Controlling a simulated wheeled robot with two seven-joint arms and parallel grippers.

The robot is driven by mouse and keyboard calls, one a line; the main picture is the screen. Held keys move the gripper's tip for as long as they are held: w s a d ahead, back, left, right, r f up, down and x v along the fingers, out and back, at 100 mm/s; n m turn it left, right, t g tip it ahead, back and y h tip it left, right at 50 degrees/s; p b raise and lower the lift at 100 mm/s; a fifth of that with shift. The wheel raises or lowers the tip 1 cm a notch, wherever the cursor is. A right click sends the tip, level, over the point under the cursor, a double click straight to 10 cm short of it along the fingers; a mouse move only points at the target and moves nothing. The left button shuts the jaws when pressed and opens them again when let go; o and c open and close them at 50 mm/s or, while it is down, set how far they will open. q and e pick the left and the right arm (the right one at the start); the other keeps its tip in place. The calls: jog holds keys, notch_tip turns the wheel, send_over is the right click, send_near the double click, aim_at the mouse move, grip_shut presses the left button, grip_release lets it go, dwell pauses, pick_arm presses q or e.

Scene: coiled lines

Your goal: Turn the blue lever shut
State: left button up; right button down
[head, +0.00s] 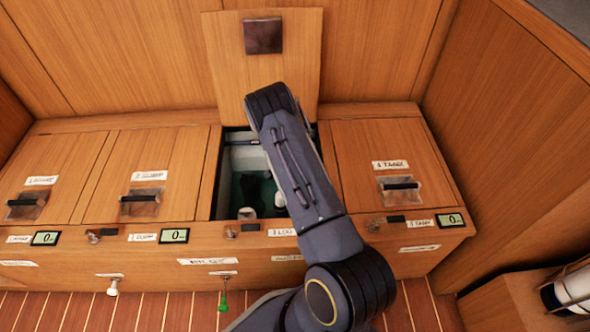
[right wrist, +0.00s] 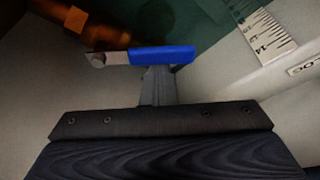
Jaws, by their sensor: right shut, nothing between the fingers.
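The blue lever (right wrist: 162,55) shows in the right wrist view, lying nearly level across the picture, with a metal pivot end (right wrist: 97,59) at its left. My right gripper (right wrist: 158,85) is shut and empty, its narrow fingers right by the middle of the lever and partly behind it. I cannot tell whether they touch it. In the head view my right arm reaches over the open locker (head: 228,158), and the arm hides the right gripper and the lever. My left gripper is in neither view.
The locker's raised lid (head: 290,62) stands upright behind the opening. Closed wooden lids (head: 140,172) with black handles lie on both sides. A white ruler scale (right wrist: 262,35) and a brownish-orange fitting (right wrist: 75,22) are near the lever. A green-tagged pull (head: 223,303) hangs on the front.

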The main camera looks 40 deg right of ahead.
jog(key=a+n+t, duration=0.1)
jog(key=a+n, duration=0.1)
jog(key=n, duration=0.1)
jog(key=shift+a+f+n, duration=0.1)
jog(key=shift+a+n, duration=0.05)
jog(key=shift+n, duration=0.15)
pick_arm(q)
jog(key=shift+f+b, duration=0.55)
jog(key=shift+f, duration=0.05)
pick_arm(e)
jog(key=shift+s+a, duration=0.25)
jog(key=shift+a, duration=0.4)
jog(key=shift+s+a, duration=0.25)
jog(key=shift+a, duration=0.4)
jog(key=shift+s+a, duration=0.1)
jog(key=shift+a, duration=0.05)
